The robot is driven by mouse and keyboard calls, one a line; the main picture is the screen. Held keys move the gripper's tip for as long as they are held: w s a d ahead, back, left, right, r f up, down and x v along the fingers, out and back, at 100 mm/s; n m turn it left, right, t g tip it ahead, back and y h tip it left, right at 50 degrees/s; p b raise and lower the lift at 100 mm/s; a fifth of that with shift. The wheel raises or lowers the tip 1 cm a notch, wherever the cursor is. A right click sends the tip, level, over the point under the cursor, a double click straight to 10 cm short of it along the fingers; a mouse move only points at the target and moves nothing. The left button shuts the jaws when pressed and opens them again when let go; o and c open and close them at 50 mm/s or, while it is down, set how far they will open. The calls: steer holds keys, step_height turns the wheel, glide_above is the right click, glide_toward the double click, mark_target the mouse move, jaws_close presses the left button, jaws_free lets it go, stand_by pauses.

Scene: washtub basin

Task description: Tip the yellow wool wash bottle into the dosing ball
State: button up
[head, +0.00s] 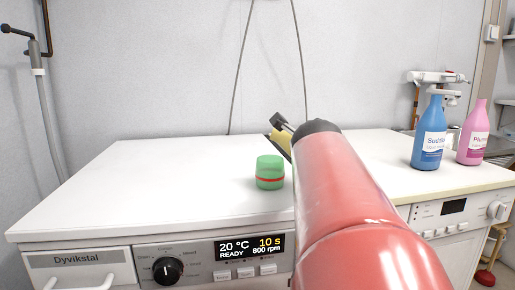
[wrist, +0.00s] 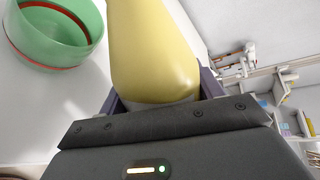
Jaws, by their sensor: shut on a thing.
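The yellow wool wash bottle (wrist: 155,45) is held between the fingers of my gripper (wrist: 160,95) in the wrist view. Its far end runs out of the top of that view, so its mouth is hidden. In the head view only a small, tilted yellow part of the bottle (head: 281,141) shows beside my arm. The green dosing ball (head: 270,168) with a red band stands upright on the white machine top, just left of my arm. In the wrist view the dosing ball (wrist: 52,32) is open at the top, left of the bottle and apart from it. I see no liquid in it.
A blue bottle (head: 429,134) and a pink bottle (head: 473,134) stand at the right on the second machine's top. The white washing machine top (head: 140,190) is clear left of the ball. My arm covers the middle of the head view.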

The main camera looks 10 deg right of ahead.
steer(key=shift+r+p, duration=0.4)
steer(key=shift+p, duration=0.1)
steer(key=shift+d, duration=0.1)
steer(key=shift+s+r+n+g+h, duration=0.1)
steer(key=shift+r+n+g+h, duration=0.3)
steer(key=shift+r+n, duration=0.5)
steer(key=shift+f, duration=0.1)
stand_by(2.7)
